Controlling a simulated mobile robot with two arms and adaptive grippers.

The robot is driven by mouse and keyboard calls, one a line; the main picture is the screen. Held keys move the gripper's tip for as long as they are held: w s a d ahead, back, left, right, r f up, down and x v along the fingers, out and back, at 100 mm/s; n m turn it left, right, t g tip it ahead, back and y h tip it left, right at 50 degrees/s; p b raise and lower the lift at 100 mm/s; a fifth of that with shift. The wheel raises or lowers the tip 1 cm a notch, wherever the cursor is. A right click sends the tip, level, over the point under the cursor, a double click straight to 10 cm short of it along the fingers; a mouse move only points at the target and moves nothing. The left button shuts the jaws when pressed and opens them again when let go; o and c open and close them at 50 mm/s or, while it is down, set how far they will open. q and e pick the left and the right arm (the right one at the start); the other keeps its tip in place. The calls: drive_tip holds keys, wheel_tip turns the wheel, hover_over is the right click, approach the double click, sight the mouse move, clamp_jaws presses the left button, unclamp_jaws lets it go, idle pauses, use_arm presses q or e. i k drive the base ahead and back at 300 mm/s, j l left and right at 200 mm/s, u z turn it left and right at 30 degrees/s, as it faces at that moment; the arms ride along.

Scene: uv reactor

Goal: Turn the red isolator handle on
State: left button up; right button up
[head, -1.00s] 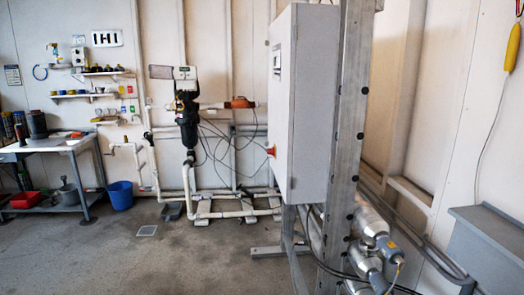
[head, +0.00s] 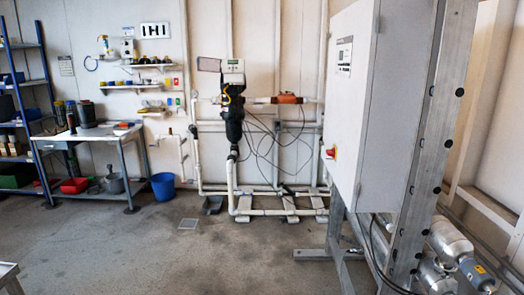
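The red isolator handle (head: 330,152) sticks out from the front face of a tall grey control cabinet (head: 402,120) at the right of the head view. I see it at a slant, and it is too small to tell which way it is turned. The cabinet is mounted on a metal frame (head: 431,150) and its front faces left. A small display panel (head: 344,54) is on the cabinet's front above the handle. Neither of my grippers shows in the head view.
Open concrete floor (head: 220,262) lies in front of the cabinet. The frame's foot (head: 318,254) juts out low. White piping (head: 270,212) runs along the back wall. A workbench (head: 95,133), blue bucket (head: 163,186) and shelving (head: 22,100) stand left. Silver cylinders (head: 452,245) sit lower right.

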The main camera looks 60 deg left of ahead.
sight(332, 152)
drive_tip(key=u, duration=1.4)
drive_tip(key=i+j+u, duration=0.6)
drive_tip(key=i, duration=0.2)
drive_tip(key=i+j+u, duration=0.25)
drive_tip(key=i, duration=0.15)
drive_tip(key=i+u, duration=0.3)
drive_tip(key=i, duration=0.15)
drive_tip(key=i+z, duration=0.4)
drive_tip(key=i, duration=0.45)
drive_tip(key=i+j+z, duration=0.15)
drive_tip(key=i+z, duration=0.25)
drive_tip(key=i, duration=0.4)
drive_tip(key=i+z, duration=0.3)
drive_tip(key=z, duration=0.15)
drive_tip(key=i+j+z, duration=0.25)
drive_tip(key=z, duration=0.15)
drive_tip(key=i+j+z, duration=0.3)
drive_tip(key=z, duration=0.15)
drive_tip(key=i+j+z, duration=0.25)
drive_tip(key=z, duration=0.15)
drive_tip(key=j, duration=0.1)
